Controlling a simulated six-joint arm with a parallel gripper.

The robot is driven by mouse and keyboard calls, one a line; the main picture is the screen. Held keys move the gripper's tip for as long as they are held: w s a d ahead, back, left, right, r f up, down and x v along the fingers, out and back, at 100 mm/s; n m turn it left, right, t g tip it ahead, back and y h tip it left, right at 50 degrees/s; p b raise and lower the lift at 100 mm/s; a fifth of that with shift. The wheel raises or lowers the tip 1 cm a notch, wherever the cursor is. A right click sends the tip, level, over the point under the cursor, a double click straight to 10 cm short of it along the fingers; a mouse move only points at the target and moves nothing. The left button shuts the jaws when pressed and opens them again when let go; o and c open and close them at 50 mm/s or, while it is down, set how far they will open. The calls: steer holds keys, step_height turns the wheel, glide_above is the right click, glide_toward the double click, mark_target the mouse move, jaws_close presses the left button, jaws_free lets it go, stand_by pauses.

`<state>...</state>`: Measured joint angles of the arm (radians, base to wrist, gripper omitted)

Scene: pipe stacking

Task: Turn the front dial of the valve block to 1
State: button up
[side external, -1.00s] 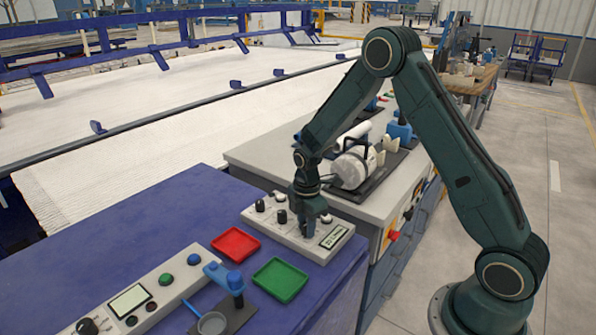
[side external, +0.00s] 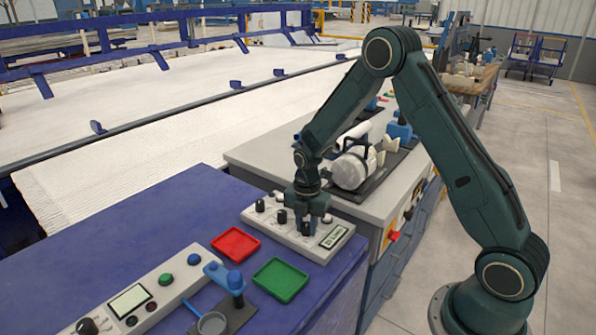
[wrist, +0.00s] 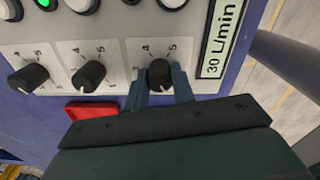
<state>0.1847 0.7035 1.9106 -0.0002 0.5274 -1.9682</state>
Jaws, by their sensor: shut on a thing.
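The valve block (side external: 261,219) is a pale panel with black dials and a small display, near the right end of the blue bench. My gripper (side external: 306,228) points down over it, next to the display. In the wrist view its two fingers (wrist: 160,86) are shut around a black dial (wrist: 159,72), the one nearest the display (wrist: 220,42), which reads 30 L/min. The numbers 4 and 5 show above this dial; its lower numbers are largely hidden by my fingers. Two more black dials (wrist: 88,76) (wrist: 29,78) stand to the left, untouched.
A red tray (side external: 235,244) and a green tray (side external: 280,280) lie in front of the block on the blue bench (side external: 110,250). A long control panel (side external: 165,284) with buttons is at the lower left. A grey-topped cabinet with a white cylinder (side external: 350,171) stands behind.

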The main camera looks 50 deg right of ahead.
mark_target(306, 224)
steer(key=o, duration=1)
steer(key=shift+r, duration=0.1)
step_height(306, 224, up, 14)
steer(key=shift+f, duration=0.2)
stand_by(0.4)
